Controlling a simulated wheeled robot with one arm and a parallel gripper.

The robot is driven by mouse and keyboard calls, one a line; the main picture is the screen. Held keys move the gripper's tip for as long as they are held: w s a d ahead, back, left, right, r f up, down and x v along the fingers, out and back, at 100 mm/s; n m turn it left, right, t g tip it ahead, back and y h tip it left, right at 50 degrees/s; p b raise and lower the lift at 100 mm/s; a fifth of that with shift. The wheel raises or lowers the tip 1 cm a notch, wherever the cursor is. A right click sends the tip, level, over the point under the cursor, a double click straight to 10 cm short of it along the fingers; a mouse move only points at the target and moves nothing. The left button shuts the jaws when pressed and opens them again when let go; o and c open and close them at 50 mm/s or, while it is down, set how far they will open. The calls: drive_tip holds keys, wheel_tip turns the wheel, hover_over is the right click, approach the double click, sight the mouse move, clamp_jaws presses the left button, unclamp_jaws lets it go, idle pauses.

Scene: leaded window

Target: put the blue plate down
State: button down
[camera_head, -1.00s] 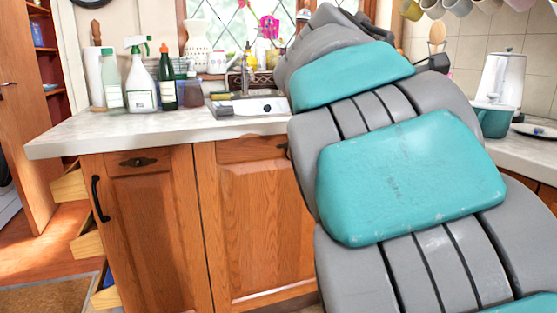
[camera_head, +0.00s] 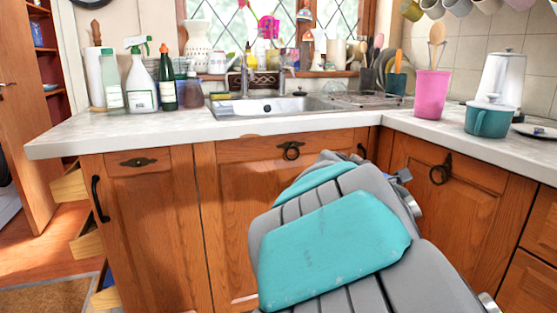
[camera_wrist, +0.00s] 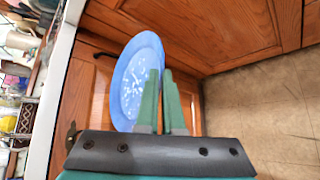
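The blue plate (camera_wrist: 126,85) has a lighter, white-flecked middle and shows in the wrist view. My gripper (camera_wrist: 161,73) has two green fingers, one on each side of the plate's right rim, and looks shut on it. The plate is held in the air in front of the wooden cabinet fronts (camera_wrist: 225,35). In the head view my grey and teal arm hides both gripper and plate. The pale countertop (camera_head: 110,130) runs above the cabinets, and its edge shows at the left of the wrist view.
Bottles (camera_head: 140,85) crowd the counter's left end. A sink (camera_head: 285,106) is in the middle. A pink cup (camera_head: 431,97) and a teal pot (camera_head: 487,119) stand at the right. The counter's front left is bare. Drawers (camera_head: 88,247) stick out at the left.

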drive_tip(key=w+a+f+n+t+y, duration=0.1)
drive_tip(key=w+a+f+n+y, duration=0.1)
drive_tip(key=f, duration=0.7)
drive_tip(key=w+a+f+n+y, duration=0.3)
drive_tip(key=w+f, duration=0.1)
drive_tip(key=f, duration=0.5)
drive_tip(key=w+a+f+n+t+y, duration=0.1)
drive_tip(key=w+a+f+n+y, duration=0.1)
drive_tip(key=f, duration=0.7)
drive_tip(key=shift+w+a+t+y, duration=0.3)
drive_tip(key=shift+w+a+y, duration=0.15)
drive_tip(key=shift+w, duration=0.25)
drive_tip(key=shift+f, duration=0.1)
drive_tip(key=shift+s+f, duration=0.1)
